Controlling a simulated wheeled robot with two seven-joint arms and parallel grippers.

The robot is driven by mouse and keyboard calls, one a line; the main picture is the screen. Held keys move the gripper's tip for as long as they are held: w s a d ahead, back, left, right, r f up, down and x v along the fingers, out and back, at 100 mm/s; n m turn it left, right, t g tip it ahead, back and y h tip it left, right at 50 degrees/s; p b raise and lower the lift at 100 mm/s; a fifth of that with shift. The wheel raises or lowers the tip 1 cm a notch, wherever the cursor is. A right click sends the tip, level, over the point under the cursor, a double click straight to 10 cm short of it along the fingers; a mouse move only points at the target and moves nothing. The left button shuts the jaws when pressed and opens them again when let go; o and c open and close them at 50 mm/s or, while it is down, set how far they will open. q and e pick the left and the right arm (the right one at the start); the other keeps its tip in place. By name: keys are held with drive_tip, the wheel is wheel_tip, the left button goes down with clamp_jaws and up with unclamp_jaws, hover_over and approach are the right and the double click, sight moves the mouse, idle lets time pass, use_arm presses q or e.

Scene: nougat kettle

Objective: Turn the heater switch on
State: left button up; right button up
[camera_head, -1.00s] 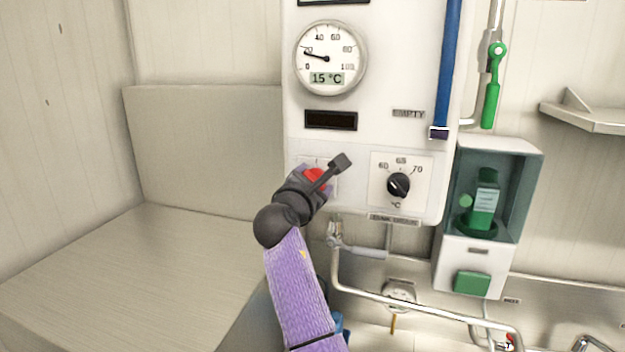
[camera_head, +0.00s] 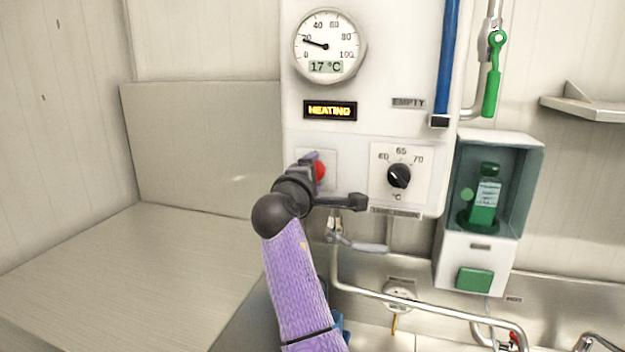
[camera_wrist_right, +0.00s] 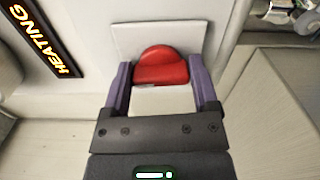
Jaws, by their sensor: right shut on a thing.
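The red heater switch (camera_head: 320,171) sits on a white plate at the lower left of the white control panel (camera_head: 350,150). My right gripper (camera_head: 313,168) is at the switch, its wrist hiding part of it. In the right wrist view the red knob (camera_wrist_right: 162,68) lies between the two purple fingers of my right gripper (camera_wrist_right: 162,88), which is shut on it. The display (camera_head: 330,110) is lit and reads HEATING; it also shows in the right wrist view (camera_wrist_right: 45,40). The dial gauge (camera_head: 330,46) reads 17 °C. My left gripper is not in view.
A black temperature knob (camera_head: 398,176) marked 60, 65, 70 is right of the switch. A green bottle (camera_head: 485,198) stands in a dispenser box (camera_head: 535,170) further right. Pipes (camera_head: 430,304) run below the panel. A bare counter (camera_head: 130,260) is at the left.

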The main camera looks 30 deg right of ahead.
drive_tip(key=shift+f+m, duration=0.15)
drive_tip(key=shift+m, duration=0.45)
drive_tip(key=o, duration=1.1)
drive_tip(key=b+v, duration=0.3)
drive_tip(key=v, duration=0.7)
drive_tip(key=shift+s+b, duration=0.1)
drive_tip(key=shift+b, duration=0.2)
